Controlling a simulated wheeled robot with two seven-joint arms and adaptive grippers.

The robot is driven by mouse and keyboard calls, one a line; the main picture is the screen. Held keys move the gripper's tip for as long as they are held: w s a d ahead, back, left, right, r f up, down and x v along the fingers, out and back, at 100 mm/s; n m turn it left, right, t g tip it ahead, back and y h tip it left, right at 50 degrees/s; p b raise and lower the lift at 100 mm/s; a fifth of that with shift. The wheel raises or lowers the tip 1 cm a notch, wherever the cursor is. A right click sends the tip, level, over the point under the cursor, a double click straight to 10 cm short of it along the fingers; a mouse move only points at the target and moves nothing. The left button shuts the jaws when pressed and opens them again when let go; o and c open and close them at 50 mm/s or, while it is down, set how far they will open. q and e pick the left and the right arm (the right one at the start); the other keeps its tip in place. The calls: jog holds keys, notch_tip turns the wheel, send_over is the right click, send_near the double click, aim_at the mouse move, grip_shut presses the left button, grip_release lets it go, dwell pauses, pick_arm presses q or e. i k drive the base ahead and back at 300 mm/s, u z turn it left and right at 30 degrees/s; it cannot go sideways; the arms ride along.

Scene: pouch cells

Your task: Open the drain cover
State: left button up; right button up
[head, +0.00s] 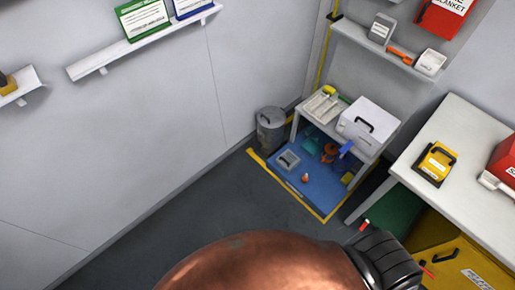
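A small grey square lid with a dark handle (288,161) lies on the blue floor area (315,192) under the small table. It may be the drain cover, but it is too small to tell for sure. It looks flat and closed. A small orange cone-like thing (305,178) stands close to its right. Neither of my grippers shows in the head view.
A yellow border (281,186) frames the blue area. A small table (328,128) with a white box (368,123) stands over its back part. A grey bin (270,128) stands left of it. A white workbench (462,140) is at right. Floor at left is clear; near floor is hidden.

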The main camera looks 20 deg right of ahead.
aim_at(288, 160)
jog(key=u, duration=0.05)
jog(key=i, duration=0.9)
jog(key=z, duration=0.9)
jog(key=i, duration=1)
jog(key=z, duration=0.95)
